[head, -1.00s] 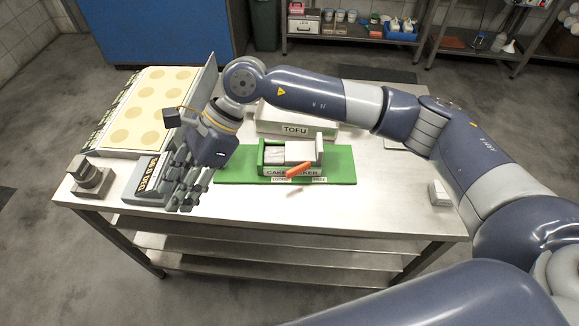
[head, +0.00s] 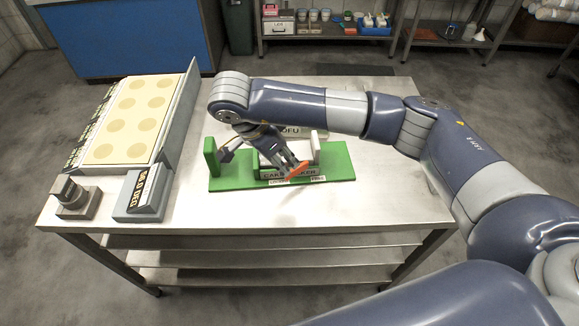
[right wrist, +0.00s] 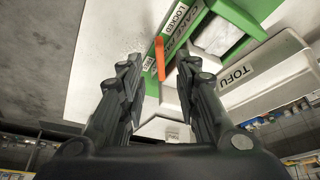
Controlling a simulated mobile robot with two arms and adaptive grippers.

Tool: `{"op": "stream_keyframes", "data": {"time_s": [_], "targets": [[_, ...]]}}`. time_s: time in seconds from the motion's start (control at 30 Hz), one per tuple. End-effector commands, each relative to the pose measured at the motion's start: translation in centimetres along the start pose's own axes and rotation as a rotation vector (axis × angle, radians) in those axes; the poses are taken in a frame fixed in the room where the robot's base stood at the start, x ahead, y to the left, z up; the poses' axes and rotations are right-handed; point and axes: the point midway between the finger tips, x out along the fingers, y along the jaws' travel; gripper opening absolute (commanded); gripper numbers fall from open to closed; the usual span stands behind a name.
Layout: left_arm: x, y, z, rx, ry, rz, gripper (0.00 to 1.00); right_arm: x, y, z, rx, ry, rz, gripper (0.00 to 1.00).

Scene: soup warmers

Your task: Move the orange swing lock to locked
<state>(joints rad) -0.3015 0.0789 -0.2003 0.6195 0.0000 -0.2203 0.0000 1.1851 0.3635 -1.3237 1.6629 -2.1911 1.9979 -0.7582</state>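The orange swing lock (head: 298,172) is a short bar on the front of the green-based cake maker (head: 340,172). It slants between a label at its lower left and another at its right. In the right wrist view the bar (right wrist: 160,58) lies between the two fingertips, with the LOCKED label (right wrist: 180,15) above it. My right gripper (head: 290,166) is at the bar and covers part of the cake maker; in the wrist view its fingers (right wrist: 157,72) are apart, with gaps beside the bar. Contact cannot be told. My left gripper is not in view.
The white TOFU box (head: 318,132) stands behind, also close on the right in the wrist view (right wrist: 265,85). The front right tabletop is clear.

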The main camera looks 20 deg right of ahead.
Motion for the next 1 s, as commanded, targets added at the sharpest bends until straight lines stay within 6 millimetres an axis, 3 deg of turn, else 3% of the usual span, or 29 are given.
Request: {"op": "stream_keyframes", "data": {"time_s": [0.3,0.73,0.87,1.0], "targets": [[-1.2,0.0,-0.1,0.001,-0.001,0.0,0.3,5.0,0.1,-0.1,0.0,-0.001,0.003,0.3],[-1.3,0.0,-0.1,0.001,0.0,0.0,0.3,6.2,0.0,0.0,-0.001,-0.001,0.0,0.3],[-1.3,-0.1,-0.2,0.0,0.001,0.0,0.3,6.2,0.0,0.0,-0.001,-0.001,-0.001,0.03],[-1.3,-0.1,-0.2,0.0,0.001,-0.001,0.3,6.2,0.0,0.0,-0.001,-0.001,-0.001,0.0]]}}
